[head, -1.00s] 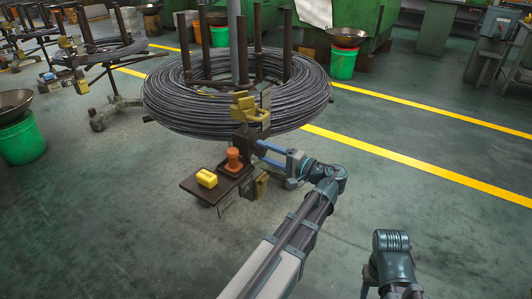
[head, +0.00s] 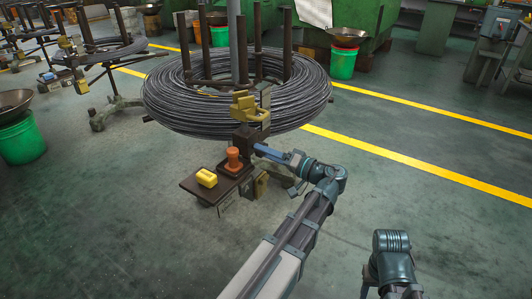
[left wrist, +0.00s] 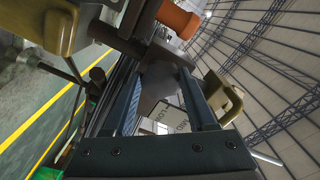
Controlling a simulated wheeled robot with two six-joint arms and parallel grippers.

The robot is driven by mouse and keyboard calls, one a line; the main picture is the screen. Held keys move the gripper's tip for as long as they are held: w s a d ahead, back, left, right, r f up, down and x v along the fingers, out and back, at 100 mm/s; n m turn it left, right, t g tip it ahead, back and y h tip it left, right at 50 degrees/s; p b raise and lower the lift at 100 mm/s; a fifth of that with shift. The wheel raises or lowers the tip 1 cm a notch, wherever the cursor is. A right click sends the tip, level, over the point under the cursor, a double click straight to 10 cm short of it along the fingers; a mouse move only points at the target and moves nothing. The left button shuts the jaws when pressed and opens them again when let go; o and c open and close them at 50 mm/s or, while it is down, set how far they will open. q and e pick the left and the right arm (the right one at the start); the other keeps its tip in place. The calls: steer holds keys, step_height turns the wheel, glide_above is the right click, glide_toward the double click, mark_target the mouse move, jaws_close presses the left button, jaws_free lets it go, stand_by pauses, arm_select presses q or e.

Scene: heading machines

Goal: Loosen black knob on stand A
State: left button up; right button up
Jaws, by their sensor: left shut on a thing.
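Stand A, by its place in front of me, carries a big coil of dark wire (head: 165,100) in the head view. My left gripper (head: 259,149) reaches in from the right to the stand's dark block (head: 243,138), below the coil. In the left wrist view, its two long fingers (left wrist: 163,72) lie on either side of a dark grey rounded knob (left wrist: 160,80) and are shut on it. In the head view the knob is hidden at the fingertips. My right gripper is out of view.
An orange knob (head: 234,158) and a yellow piece (head: 206,178) sit beside the gripper on a dark shelf (head: 196,191). A yellow bracket (head: 250,108) stands just above. A green bucket (head: 22,140) is at left.

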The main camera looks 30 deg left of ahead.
arm_select(q)
steer(key=shift+f, duration=0.1)
steer(key=o, duration=1.4)
steer(key=d, duration=0.9)
steer(key=s+d, duration=0.1)
steer(key=d, duration=0.4)
steer(key=shift+a, duration=0.1)
